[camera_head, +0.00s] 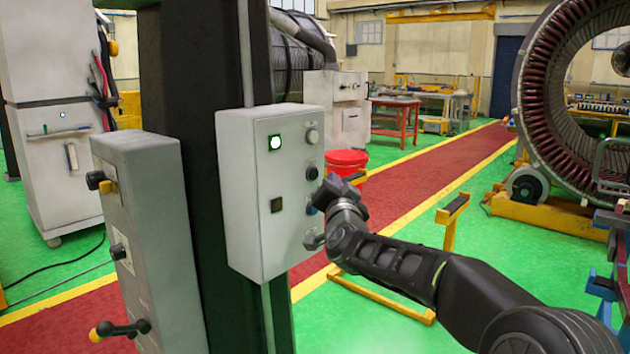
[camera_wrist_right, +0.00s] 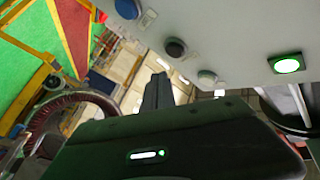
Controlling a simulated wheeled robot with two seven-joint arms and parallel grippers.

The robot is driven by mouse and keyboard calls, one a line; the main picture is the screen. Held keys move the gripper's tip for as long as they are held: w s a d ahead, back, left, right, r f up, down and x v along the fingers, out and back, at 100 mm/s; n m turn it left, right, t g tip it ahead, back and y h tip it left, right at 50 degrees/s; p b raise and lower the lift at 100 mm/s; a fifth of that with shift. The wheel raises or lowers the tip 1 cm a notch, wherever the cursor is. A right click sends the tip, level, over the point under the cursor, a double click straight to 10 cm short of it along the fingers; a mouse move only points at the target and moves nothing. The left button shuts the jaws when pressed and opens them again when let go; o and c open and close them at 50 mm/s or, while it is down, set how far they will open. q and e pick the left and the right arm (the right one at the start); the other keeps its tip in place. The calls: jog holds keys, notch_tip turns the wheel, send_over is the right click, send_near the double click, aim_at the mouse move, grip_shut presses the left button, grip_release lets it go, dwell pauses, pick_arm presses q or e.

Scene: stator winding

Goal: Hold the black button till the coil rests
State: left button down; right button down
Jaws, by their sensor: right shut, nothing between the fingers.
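The grey control box (camera_head: 240,190) is on a dark column in the head view. My right gripper (camera_head: 328,188) is shut and empty, close in front of the black and blue buttons. In the wrist view the black button (camera_wrist_right: 175,48) shows beside my right gripper's fingers (camera_wrist_right: 158,88); I cannot tell whether they touch it. A large stator ring (camera_head: 535,110) with reddish windings stands at right; no separate coil is distinguishable. My left gripper is out of view.
A green lamp (camera_head: 275,142) is lit on the box's front, above a dark square lamp (camera_head: 277,205). A second grey box (camera_head: 150,220) with knobs stands at left. A red bucket (camera_head: 345,162) is behind my right gripper. A red walkway (camera_head: 440,165) crosses the green floor.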

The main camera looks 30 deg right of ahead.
jog(key=s, duration=0.1)
jog(key=s+b, duration=0.1)
jog(key=shift+s+d, duration=0.35)
jog(key=shift+d, duration=0.05)
jog(key=shift+f, duration=0.1)
dwell(0.7)
jog(key=w+a+f+n+g+y, duration=0.1)
jog(key=a+f+n+g+y, duration=0.3)
jog(key=f, duration=0.8)
jog(key=w+a+f+t+y, duration=0.15)
jog(key=a+f, duration=0.45)
jog(key=f, duration=0.6)
jog(key=s+a+f+n+g+y+p, duration=0.1)
jog(key=s+a+f+g+y, duration=0.1)
jog(key=a+f, duration=0.5)
jog(key=s+a+f+n+g+y+p, duration=0.1)
jog(key=s+a+f+n+g+y, duration=0.15)
jog(key=f, duration=0.85)
jog(key=s+a+f+n+g+y, duration=0.15)
jog(key=s+a+f+g, duration=0.25)
jog(key=s+a+f, duration=0.85)
jog(key=s+a+f+n+g+y+p, duration=0.1)
jog(key=s+a+f, duration=0.3)
jog(key=s, duration=0.6)
jog(key=s+a+f+n+g+y+p, duration=0.1)
jog(key=s+a+f+g, duration=0.3)
jog(key=s, duration=0.6)
jog(key=shift+a+f+g+p, duration=0.15)
jog(key=shift+a+g+p, duration=0.2)
jog(key=shift+a, duration=0.4)
